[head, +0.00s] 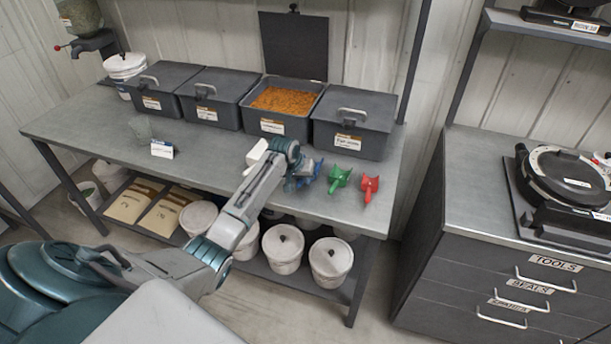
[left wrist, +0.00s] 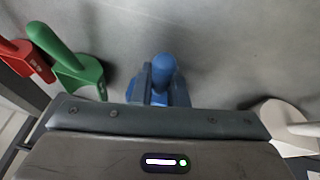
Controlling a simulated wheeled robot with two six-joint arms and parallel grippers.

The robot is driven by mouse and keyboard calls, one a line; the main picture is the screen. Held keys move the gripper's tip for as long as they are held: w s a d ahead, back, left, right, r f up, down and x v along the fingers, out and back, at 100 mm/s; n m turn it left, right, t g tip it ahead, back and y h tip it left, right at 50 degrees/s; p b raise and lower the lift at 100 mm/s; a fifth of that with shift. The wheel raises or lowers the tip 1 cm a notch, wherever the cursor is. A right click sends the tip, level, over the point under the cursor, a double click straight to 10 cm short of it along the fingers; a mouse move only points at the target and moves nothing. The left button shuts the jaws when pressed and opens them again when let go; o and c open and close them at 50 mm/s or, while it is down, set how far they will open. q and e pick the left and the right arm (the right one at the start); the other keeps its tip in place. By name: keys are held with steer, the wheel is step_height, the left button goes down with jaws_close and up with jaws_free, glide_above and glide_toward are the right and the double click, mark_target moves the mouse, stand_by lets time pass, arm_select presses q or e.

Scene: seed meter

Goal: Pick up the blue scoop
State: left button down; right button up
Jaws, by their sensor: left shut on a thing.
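The blue scoop (head: 317,168) is on the grey bench near its front edge, mostly hidden behind my left gripper (head: 303,176) in the head view. In the left wrist view the scoop's blue handle (left wrist: 163,68) stands up between the two fingers of my left gripper (left wrist: 160,88). The gripper is shut on the blue scoop. Whether the scoop still touches the bench is hard to tell. My right gripper is not in view.
A green scoop (head: 339,178) and a red scoop (head: 370,188) lie to the right. A white scoop (head: 256,152) lies to the left. Dark lidded bins (head: 352,140) line the back, and one open bin (head: 283,127) holds orange grain. The bench's left front is clear.

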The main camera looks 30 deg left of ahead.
arm_select(q)
steer(key=shift+r+b, duration=0.3)
steer(key=shift+r, duration=0.15)
step_height(320, 180, up, 3)
steer(key=shift+f+b, duration=0.2)
steer(key=shift+b, duration=0.65)
steer(key=s+d+b, duration=0.1)
steer(key=s+d, duration=0.1)
steer(key=s, duration=0.5)
steer(key=s+d+r+b, duration=0.1)
steer(key=s+d+b, duration=0.1)
steer(key=s, duration=0.6)
steer(key=shift+s+d+r, duration=0.2)
steer(key=shift+r, duration=0.05)
